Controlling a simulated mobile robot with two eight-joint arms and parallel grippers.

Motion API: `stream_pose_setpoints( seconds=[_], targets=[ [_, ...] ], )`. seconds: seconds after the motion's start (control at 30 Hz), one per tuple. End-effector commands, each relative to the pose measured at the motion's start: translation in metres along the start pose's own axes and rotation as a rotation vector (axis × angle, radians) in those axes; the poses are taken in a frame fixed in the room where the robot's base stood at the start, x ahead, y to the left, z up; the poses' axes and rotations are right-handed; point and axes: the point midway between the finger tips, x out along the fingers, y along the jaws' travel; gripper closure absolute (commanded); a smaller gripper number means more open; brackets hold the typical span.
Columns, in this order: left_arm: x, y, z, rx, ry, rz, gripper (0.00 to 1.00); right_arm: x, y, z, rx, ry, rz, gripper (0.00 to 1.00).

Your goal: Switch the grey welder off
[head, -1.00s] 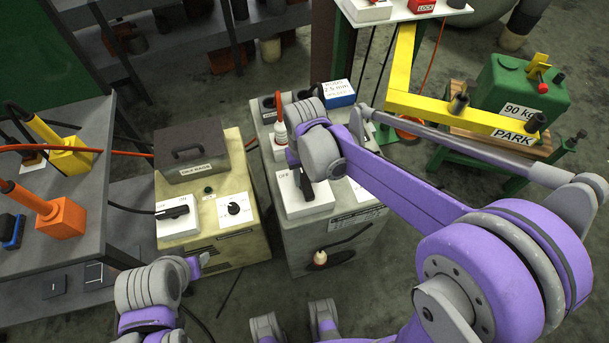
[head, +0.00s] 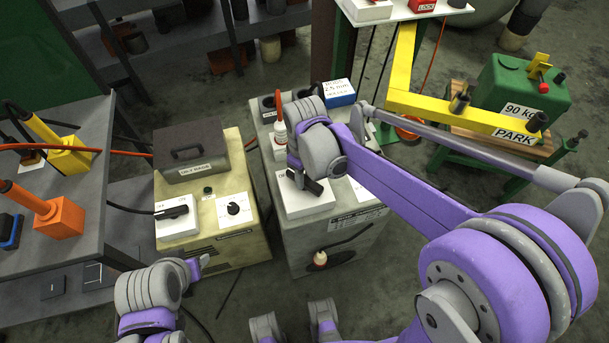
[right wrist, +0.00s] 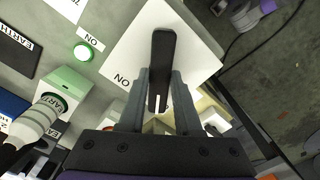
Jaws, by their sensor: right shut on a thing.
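The grey welder (head: 350,245) stands at the centre of the head view. On its top is a white switch plate (head: 320,201) with a black rotary lever (head: 308,184). My right gripper (head: 294,163) is over the plate; its fingers are mostly hidden by the wrist. In the right wrist view the gripper (right wrist: 160,108) has its two fingers on either side of the black lever (right wrist: 163,60), shut on it. The lever's end with a white mark lies between the fingers. An ON label shows left of it. My left gripper (head: 200,266) is low left; its fingers are unclear.
A green lamp (right wrist: 84,53) beside an ON label looks bright. A beige welder (head: 205,235) with its own black switch stands to the left. A yellow arm (head: 460,112) is at right.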

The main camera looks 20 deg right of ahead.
Motion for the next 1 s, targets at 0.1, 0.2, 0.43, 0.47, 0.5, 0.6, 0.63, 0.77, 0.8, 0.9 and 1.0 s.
stream_pose_setpoints(
  seconds=[0.1,0.2,0.43,0.47,0.5,0.6,0.63,0.77,0.8,0.9,1.0],
  targets=[
    [0.0013,0.0000,0.0009,0.000,-0.001,0.000,0.50,0.0005,-0.0001,0.0005,-0.110,-0.001,0.000,1.00],
    [0.0020,0.0000,0.0014,0.000,-0.001,0.000,0.50,0.0005,-0.0001,0.0005,-0.205,-0.002,0.000,1.00],
    [0.0035,0.0000,0.0024,0.000,-0.001,0.000,0.50,0.0005,0.0000,0.0005,-0.423,-0.002,0.000,1.00],
    [0.0036,0.0000,0.0026,0.000,-0.002,0.000,0.50,0.0005,0.0000,0.0005,-0.451,-0.002,0.000,1.00],
    [0.0039,0.0000,0.0027,0.000,-0.002,0.000,0.50,0.0005,0.0000,0.0005,-0.489,-0.002,0.000,1.00],
    [0.0044,0.0000,0.0031,0.000,-0.002,0.000,0.50,0.0005,0.0000,0.0005,-0.579,-0.002,0.000,1.00],
    [0.0046,0.0000,0.0032,0.000,-0.002,0.000,0.50,0.0004,0.0000,0.0005,-0.605,-0.002,0.000,1.00],
    [0.0052,0.0000,0.0036,0.000,-0.002,0.000,0.50,0.0005,0.0000,0.0005,-0.709,-0.002,0.000,1.00],
    [0.0053,0.0000,0.0037,0.000,-0.002,0.000,0.50,0.0004,0.0000,0.0005,-0.738,-0.002,0.000,1.00],
    [0.0057,0.0000,0.0040,0.000,-0.002,0.000,0.50,0.0004,0.0000,0.0005,-0.802,-0.002,0.000,1.00],
    [0.0059,0.0000,0.0041,0.000,-0.003,0.000,0.50,0.0005,0.0000,0.0005,-0.854,-0.002,0.000,1.00]
  ],
)
